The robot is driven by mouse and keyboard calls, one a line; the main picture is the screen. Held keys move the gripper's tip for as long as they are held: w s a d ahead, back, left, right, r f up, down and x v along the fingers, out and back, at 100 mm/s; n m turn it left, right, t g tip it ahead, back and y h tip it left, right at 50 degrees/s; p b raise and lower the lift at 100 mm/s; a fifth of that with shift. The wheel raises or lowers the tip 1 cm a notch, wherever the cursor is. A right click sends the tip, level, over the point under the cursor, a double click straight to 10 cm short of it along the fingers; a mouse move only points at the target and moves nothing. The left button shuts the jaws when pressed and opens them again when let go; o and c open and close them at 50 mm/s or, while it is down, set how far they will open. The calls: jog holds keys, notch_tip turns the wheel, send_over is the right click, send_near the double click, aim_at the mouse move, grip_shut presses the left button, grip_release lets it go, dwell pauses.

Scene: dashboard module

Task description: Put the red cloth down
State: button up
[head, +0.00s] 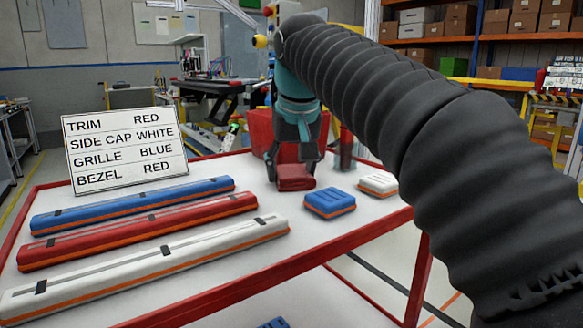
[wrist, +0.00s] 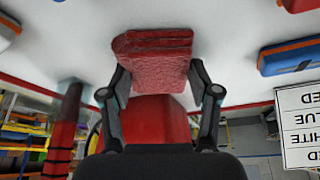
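The red cloth (head: 295,178) is a folded, layered block at the far side of the white tabletop. My gripper (head: 293,170) points down at it, with one finger on either side. In the wrist view the cloth (wrist: 152,48) sits between the two fingertips of my gripper (wrist: 155,70), and both tips appear to touch its sides. The cloth is at or very close to the table surface; I cannot tell whether there is a gap under it.
A red bin (head: 262,130) stands behind my gripper. Blue (head: 330,203) and white (head: 378,184) blocks lie to the right. Blue (head: 130,205), red (head: 140,229) and white (head: 150,263) long bars lie left, before a sign (head: 125,150).

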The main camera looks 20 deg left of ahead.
jog(key=o, duration=0.5)
jog(key=shift+c, duration=0.2)
jog(key=p+v, duration=0.4)
jog(key=v, duration=0.8)
jog(key=shift+r, duration=0.15)
jog(key=shift+s, duration=0.1)
